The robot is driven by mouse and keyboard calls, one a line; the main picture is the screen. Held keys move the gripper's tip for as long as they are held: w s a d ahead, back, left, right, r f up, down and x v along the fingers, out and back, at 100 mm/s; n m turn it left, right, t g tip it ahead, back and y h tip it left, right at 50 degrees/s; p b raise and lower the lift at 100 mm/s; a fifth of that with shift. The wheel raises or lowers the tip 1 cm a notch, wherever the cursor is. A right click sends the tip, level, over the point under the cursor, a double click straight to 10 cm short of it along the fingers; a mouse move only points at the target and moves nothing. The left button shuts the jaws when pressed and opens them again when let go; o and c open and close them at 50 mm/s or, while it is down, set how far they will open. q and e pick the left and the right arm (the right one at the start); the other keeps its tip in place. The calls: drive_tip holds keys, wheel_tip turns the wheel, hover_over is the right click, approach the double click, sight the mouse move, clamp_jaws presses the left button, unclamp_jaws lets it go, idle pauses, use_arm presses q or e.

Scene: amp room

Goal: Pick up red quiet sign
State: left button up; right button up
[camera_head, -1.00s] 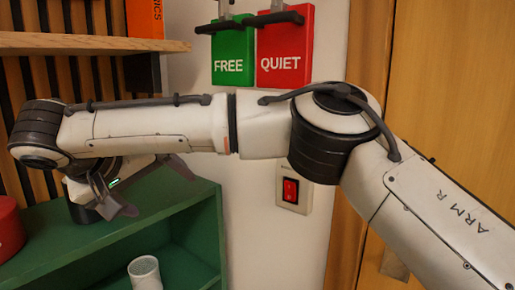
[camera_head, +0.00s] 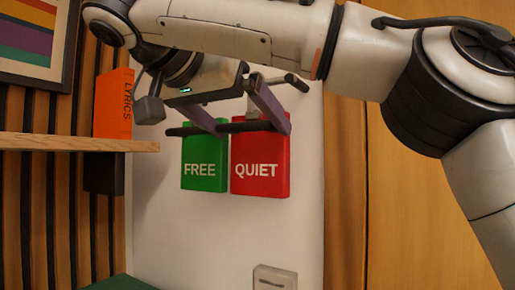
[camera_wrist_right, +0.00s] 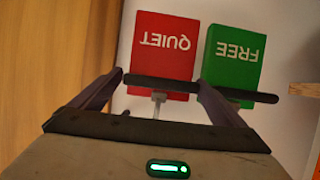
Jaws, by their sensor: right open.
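The red QUIET sign (camera_head: 261,178) hangs on the pale wall, right of the green FREE sign (camera_head: 204,170). In the right wrist view, the red sign (camera_wrist_right: 168,50) appears upside down, left of the green one (camera_wrist_right: 231,58). My right gripper (camera_head: 254,131) is open and empty in front of the signs' upper parts. I cannot tell how far the tips are from the sign. My left gripper is out of view.
A wooden shelf (camera_head: 75,143) with an orange LYRICS book (camera_head: 113,103) juts out at left. A switch plate (camera_head: 274,278) is low on the wall.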

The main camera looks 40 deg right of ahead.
sight(256, 136)
drive_tip(key=p+x, duration=0.1)
drive_tip(key=x, duration=0.4)
drive_tip(key=shift+w+f+p, duration=0.1)
drive_tip(key=shift+p, duration=0.2)
drive_tip(key=shift+a, duration=0.1)
drive_tip(key=shift+c, duration=0.6)
drive_tip(key=c, duration=0.7)
drive_tip(key=shift+c, duration=0.2)
